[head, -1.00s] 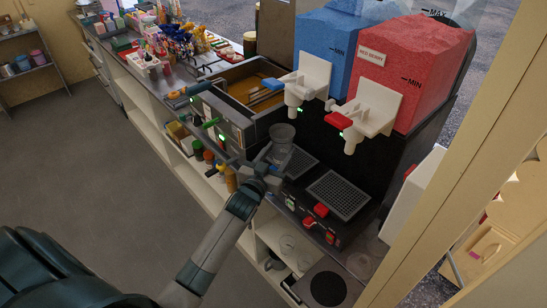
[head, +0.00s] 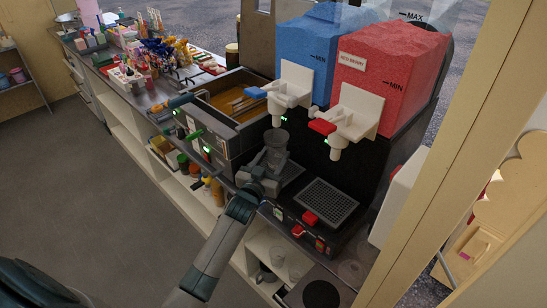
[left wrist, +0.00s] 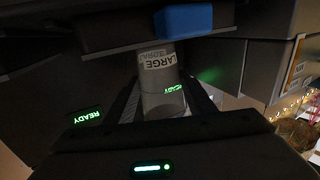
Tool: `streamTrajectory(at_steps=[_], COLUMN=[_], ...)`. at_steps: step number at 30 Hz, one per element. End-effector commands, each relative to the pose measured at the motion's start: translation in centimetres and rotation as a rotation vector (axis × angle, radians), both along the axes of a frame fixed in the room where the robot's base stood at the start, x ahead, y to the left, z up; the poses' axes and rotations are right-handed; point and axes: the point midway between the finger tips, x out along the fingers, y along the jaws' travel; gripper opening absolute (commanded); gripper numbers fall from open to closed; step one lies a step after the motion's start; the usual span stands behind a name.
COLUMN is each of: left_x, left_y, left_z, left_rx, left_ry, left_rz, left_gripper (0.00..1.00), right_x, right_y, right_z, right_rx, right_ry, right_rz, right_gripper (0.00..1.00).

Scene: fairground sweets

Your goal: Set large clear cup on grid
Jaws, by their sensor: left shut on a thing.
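The large clear cup (head: 277,141) is upright in my left gripper (head: 266,168), just below the blue-levered tap (head: 288,92) in the head view. In the left wrist view the cup (left wrist: 163,92) shows its "LARGE" label between the fingers, with the blue lever (left wrist: 195,20) above it. My left gripper is shut on the cup. The left drip grid (head: 292,171) is partly hidden behind the cup and gripper. Whether the cup's base touches it cannot be told. The right drip grid (head: 326,201) is bare. My right gripper is not in view.
Blue (head: 308,48) and red (head: 392,65) slush tanks stand behind the taps. The red-levered tap (head: 345,118) hangs above the right grid. A fryer-like basin (head: 235,98) stands left of the cup. A black round plate (head: 321,294) lies at the front right.

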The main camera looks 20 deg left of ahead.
Motion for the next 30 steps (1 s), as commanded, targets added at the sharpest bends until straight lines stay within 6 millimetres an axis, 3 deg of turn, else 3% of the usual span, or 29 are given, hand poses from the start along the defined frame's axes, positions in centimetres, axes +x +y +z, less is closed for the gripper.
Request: streamTrajectory(at_steps=[26,27,29,30], left_x=[-0.05,-0.05,-0.05,-0.05], left_y=[-0.01,-0.01,-0.01,-0.01], left_z=[-0.6,-0.6,-0.6,-0.6], left_rx=[0.0,0.0,0.0,0.0], left_ry=[0.0,0.0,0.0,0.0], left_rz=[0.0,0.0,0.0,0.0], left_gripper=[0.29,0.59,0.71,0.71], right_x=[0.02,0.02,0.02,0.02], right_y=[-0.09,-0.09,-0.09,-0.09], right_z=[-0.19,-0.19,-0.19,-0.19], right_rx=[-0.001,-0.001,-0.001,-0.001], right_ry=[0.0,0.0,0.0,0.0], right_rz=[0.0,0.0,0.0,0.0], right_gripper=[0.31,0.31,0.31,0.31])
